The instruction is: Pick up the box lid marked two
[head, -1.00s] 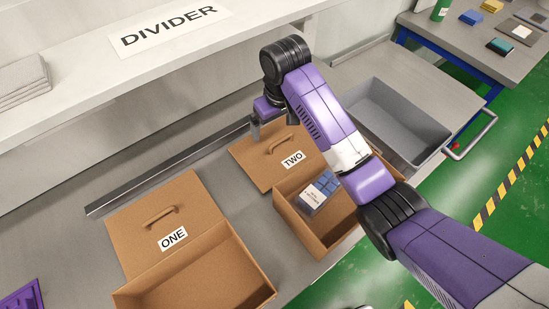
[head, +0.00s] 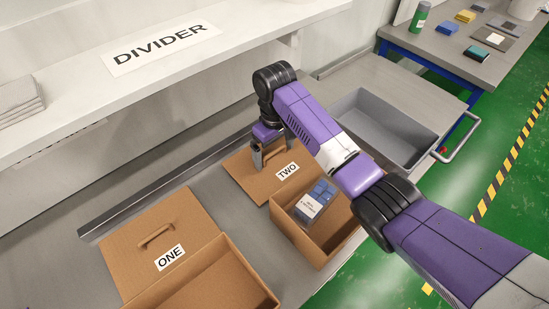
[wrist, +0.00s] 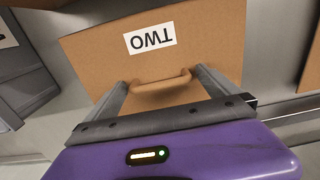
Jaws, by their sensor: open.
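The box lid marked TWO (head: 247,177) is a flat brown panel lying behind its open box, with a white TWO label and a raised handle. In the wrist view the lid (wrist: 205,45) fills the upper middle, and its handle (wrist: 160,86) lies between my two fingers. My gripper (head: 262,162) is open, with its fingers down around the handle, one at either end. In the head view my gripper partly hides the handle. I cannot tell whether the fingers touch it.
Open box two (head: 325,245) holds a blue-and-white package (head: 315,202). Box one (head: 215,285) and its lid (head: 135,235) are at left. A metal rail (head: 160,192) runs behind the lids. A grey bin (head: 385,125) stands at right. The DIVIDER shelf (head: 200,75) overhangs the back.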

